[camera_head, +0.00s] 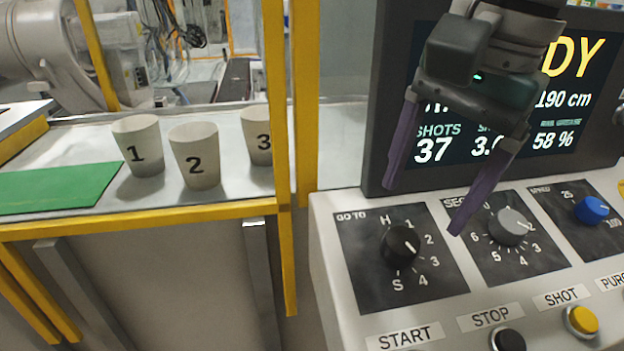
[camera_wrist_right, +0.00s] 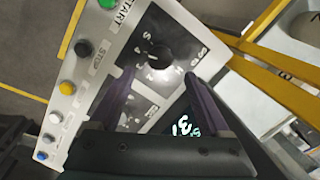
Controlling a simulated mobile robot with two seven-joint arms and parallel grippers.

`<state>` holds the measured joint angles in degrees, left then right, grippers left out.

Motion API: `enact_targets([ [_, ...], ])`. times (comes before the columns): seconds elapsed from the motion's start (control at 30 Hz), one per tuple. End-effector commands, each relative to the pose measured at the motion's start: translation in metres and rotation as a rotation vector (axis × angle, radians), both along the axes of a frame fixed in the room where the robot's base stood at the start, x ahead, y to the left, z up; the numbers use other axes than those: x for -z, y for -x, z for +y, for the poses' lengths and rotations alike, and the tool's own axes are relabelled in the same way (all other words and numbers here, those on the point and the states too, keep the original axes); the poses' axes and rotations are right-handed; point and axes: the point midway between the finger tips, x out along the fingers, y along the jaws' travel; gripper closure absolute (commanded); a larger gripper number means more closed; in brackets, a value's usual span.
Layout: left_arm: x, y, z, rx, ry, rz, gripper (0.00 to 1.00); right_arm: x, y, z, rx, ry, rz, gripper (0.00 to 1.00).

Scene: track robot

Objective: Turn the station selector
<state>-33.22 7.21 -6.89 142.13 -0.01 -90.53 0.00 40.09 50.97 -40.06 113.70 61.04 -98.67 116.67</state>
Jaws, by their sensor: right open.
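The station selector is a black round knob (camera_head: 400,246) on the dark GO TO plate, ringed by the marks H, 1, 2, 3, 4 and S. Its pale pointer line faces the right side, roughly toward 3, but is too small to read surely. The knob also shows in the right wrist view (camera_wrist_right: 155,52), just beyond the fingertips. My right gripper (camera_head: 424,208) hangs over the panel with purple fingers spread wide and nothing between them. In the right wrist view its fingertips (camera_wrist_right: 159,76) lie apart, short of the knob. My left gripper is out of view.
A grey knob (camera_head: 510,226) and a blue knob (camera_head: 591,209) sit to the right. START, STOP and SHOT buttons line the front. A screen (camera_head: 400,100) stands behind. A yellow post (camera_head: 304,100) and cups 1, 2 (camera_head: 195,155) and 3 are left.

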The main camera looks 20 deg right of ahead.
Motion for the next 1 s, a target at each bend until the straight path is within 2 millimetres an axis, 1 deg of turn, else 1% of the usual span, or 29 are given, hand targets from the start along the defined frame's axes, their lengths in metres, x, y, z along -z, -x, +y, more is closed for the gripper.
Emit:
enact_targets([
  [0.03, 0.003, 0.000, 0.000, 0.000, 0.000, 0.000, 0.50, 0.012, 0.000, 0.000, 0.000, 0.001, 0.005, 0.19],
  [0.1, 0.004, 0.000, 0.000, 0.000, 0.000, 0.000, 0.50, 0.025, -0.003, 0.001, 0.001, 0.000, 0.004, 0.19],
  [0.2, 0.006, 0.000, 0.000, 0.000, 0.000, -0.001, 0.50, 0.041, -0.006, 0.002, -0.002, 0.001, 0.001, 0.19],
  [0.3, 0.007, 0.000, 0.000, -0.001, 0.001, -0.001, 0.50, 0.053, -0.008, 0.003, -0.002, 0.001, 0.001, 0.19],
  [0.47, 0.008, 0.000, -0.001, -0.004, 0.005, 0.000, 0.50, 0.061, -0.009, 0.003, -0.003, 0.000, -0.001, 0.19],
  [0.7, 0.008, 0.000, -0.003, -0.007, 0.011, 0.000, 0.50, 0.061, -0.009, 0.003, -0.004, 0.001, -0.001, 0.20],
  [1.0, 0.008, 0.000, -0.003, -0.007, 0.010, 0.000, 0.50, 0.060, -0.009, 0.003, -0.004, 0.001, -0.002, 0.54],
])
